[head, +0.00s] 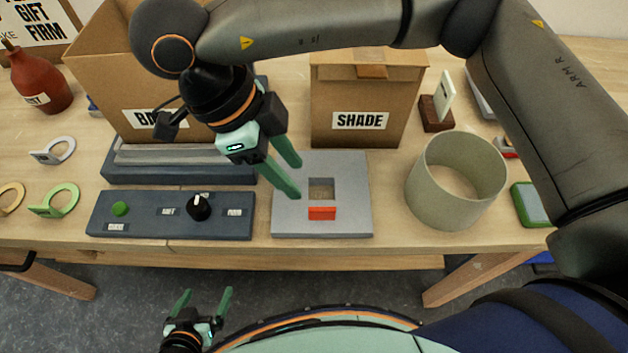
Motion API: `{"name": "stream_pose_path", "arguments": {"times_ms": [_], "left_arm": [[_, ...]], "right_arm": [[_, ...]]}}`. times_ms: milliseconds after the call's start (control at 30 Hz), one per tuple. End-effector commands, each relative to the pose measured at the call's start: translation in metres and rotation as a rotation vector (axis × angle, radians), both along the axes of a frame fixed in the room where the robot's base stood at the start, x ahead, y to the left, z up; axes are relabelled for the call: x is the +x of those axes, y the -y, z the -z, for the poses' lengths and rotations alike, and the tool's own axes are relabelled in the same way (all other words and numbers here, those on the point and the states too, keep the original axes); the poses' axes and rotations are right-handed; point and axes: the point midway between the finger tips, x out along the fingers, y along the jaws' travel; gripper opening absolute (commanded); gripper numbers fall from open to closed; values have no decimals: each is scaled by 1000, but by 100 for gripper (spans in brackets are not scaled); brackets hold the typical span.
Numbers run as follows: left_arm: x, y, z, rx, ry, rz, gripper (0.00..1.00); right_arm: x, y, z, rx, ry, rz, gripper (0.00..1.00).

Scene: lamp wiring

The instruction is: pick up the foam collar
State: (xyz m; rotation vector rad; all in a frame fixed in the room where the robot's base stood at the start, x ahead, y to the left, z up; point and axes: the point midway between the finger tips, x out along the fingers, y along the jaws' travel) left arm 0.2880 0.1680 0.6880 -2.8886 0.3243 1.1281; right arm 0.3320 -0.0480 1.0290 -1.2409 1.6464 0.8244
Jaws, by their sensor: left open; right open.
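A flat grey square slab (345,178) with a square hole and a red tab (322,213) lies on the table in the middle; it looks like the foam collar. My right gripper (297,180) is open and empty. Its fingers point down and right over the slab's left part, left of the hole, and cover some of it. I cannot tell whether they touch it. My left gripper (207,292) is open and empty, low at the bottom, in front of the table edge and well away from the slab.
A dark control panel (145,228) with a knob is left of the slab. The SHADE box (365,95) stands behind it and another carton (110,65) behind left. A pale open cylinder (450,195) stands right. Several tagged rings, including a green one (66,200), lie far left.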

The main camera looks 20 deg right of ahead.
Motion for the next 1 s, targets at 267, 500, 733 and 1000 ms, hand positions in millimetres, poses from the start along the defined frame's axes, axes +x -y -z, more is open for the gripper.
{"name": "stream_pose_path", "arguments": {"times_ms": [267,500,733,1000], "left_arm": [[-1,0,-5,1,-2,1,100],[-1,0,-7,1,-3,2,100],[-1,0,-16,1,-3,2,100],[-1,0,-16,1,-3,2,100]], "right_arm": [[-6,19,45,-3,-5,1,48],[-9,26,64,0,-5,0,48],[-15,39,93,0,-7,0,48],[-16,44,109,2,-4,-1,48]]}}
